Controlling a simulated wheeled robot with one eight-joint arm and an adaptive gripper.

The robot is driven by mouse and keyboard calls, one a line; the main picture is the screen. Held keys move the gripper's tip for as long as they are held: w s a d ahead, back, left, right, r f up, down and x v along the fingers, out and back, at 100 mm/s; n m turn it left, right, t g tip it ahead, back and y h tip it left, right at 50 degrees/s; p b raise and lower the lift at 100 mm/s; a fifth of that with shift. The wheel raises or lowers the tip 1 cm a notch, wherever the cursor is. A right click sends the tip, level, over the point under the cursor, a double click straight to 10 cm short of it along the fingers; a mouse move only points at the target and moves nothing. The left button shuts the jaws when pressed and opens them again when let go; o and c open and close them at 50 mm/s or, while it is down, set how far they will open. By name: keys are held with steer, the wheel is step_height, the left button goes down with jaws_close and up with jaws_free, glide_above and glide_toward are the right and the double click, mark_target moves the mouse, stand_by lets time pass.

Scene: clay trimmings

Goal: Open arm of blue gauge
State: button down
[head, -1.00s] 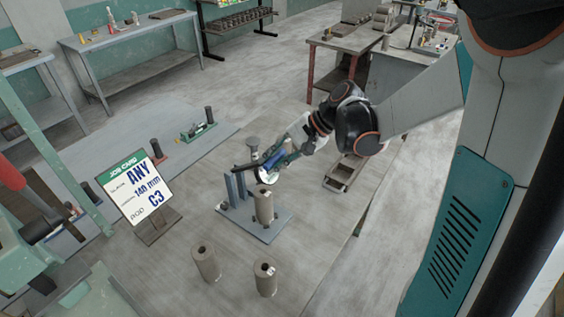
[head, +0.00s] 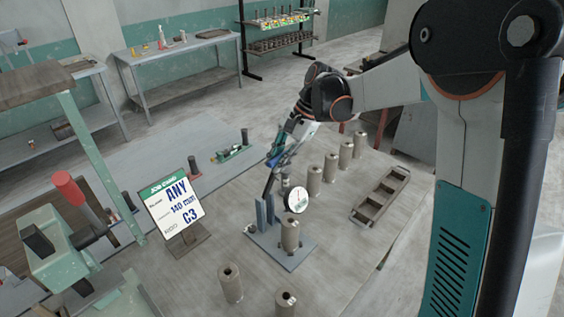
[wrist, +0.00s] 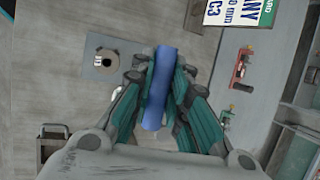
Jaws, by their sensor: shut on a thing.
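The blue gauge has a blue-grey base plate (head: 267,245) with two uprights and a round white dial (head: 297,199). A grey-brown clay cylinder (head: 290,236) stands upright on the plate, below the dial. The gauge's dark arm (head: 267,186) points steeply up from the uprights. My gripper (head: 277,154) is at the top of that arm, shut on its blue handle, which lies between the fingers in the wrist view (wrist: 159,90). The plate and cylinder (wrist: 103,60) also show in the wrist view, apart from the fingers. My fingers partly hide the handle in the head view.
Two clay cylinders (head: 231,284) stand in front of the gauge and several more (head: 331,167) in a row behind it. A job card (head: 172,212) stands at left. An empty compartmented tray (head: 380,195) lies at right. Bare table lies between gauge and tray.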

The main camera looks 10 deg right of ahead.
stand_by(0.3)
steer(key=c, duration=1.5)
jaws_free()
steer(key=shift+w, duration=0.1)
steer(key=shift+c, duration=0.2)
steer(key=shift+r, duration=0.1)
steer(key=v, duration=1.1)
steer(key=shift+d+r, duration=0.2)
steer(key=shift+r, duration=0.15)
